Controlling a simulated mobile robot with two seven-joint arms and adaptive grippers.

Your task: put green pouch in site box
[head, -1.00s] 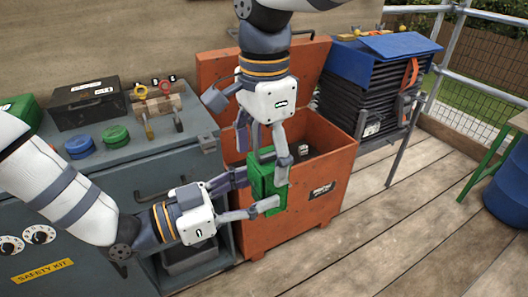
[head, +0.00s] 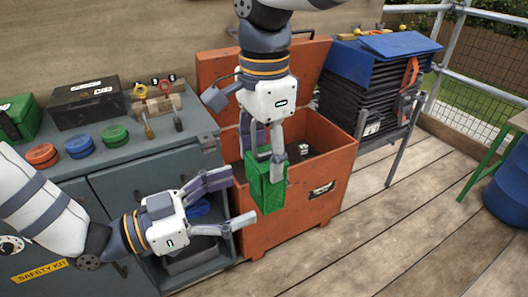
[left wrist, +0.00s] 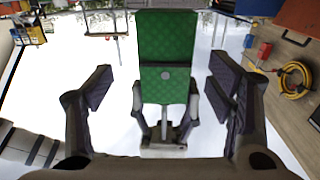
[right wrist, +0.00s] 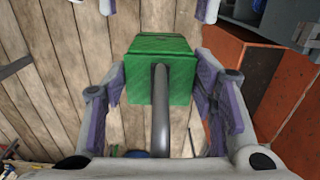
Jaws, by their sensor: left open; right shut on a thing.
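The green pouch (head: 268,188) hangs upright from my right gripper (head: 263,150), in front of the orange site box's near wall. My right gripper is shut on the pouch; the right wrist view shows the pouch (right wrist: 165,85) between its fingers. The orange site box (head: 285,222) stands with its lid raised; a small dark item with a white mark lies inside. My left gripper (head: 242,200) is open and empty, just left of the pouch and apart from it. In the left wrist view the pouch (left wrist: 165,60) shows beyond the open fingers.
A blue-topped black stack (head: 365,85) stands on a stand at right. The deck at front right is clear.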

